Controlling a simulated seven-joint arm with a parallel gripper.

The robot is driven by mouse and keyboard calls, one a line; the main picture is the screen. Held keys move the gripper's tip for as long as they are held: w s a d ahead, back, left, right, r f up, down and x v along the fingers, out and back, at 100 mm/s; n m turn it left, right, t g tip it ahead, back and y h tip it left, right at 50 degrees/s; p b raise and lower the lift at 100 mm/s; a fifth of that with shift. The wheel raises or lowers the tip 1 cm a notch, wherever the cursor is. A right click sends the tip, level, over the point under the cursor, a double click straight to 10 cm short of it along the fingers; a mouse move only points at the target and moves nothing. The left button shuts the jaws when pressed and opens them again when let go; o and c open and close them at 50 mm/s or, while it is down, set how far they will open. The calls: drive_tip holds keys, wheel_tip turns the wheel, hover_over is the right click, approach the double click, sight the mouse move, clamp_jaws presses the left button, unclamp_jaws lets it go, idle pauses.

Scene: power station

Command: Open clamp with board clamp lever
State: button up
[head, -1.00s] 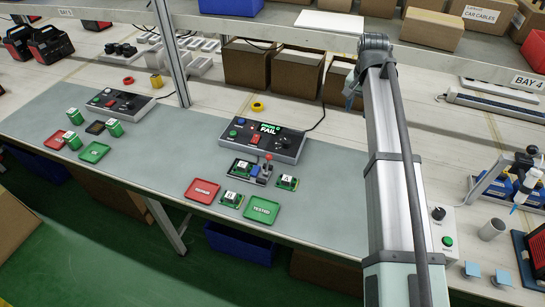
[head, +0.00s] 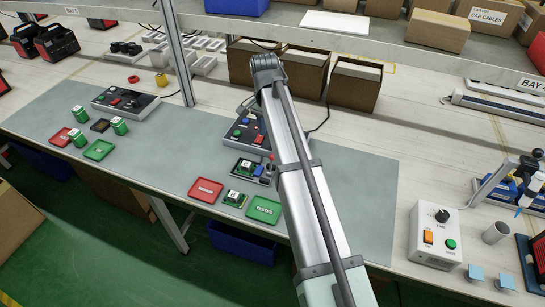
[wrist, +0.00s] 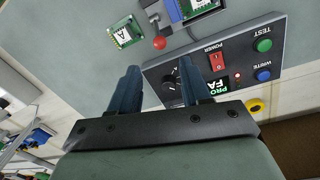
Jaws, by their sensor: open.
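In the wrist view the board clamp lever shows as a red ball knob (wrist: 159,43) on a short metal arm, beside the clamp fixture (wrist: 190,12) at the top edge. The fixture also shows in the head view, partly behind my arm, with a green board (head: 243,168) in or beside it. My gripper (wrist: 160,82) is open and empty, with its two dark fingers apart. In the picture the lever knob lies just above the gap between the fingertips. The fingers appear apart from it. My arm hides most of the gripper in the head view.
The grey programmer box (wrist: 230,65) with its buttons lies beside and under the right finger. A loose board marked A (wrist: 124,32) lies near the lever. Red (head: 206,190) and green (head: 264,210) trays and another board (head: 235,198) lie in front of the fixture.

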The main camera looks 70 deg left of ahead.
sight(271, 164)
drive_tip(key=f, duration=1.1)
drive_tip(key=shift+w+d+f, duration=0.25)
drive_tip(key=shift+d, duration=0.1)
clamp_jaws()
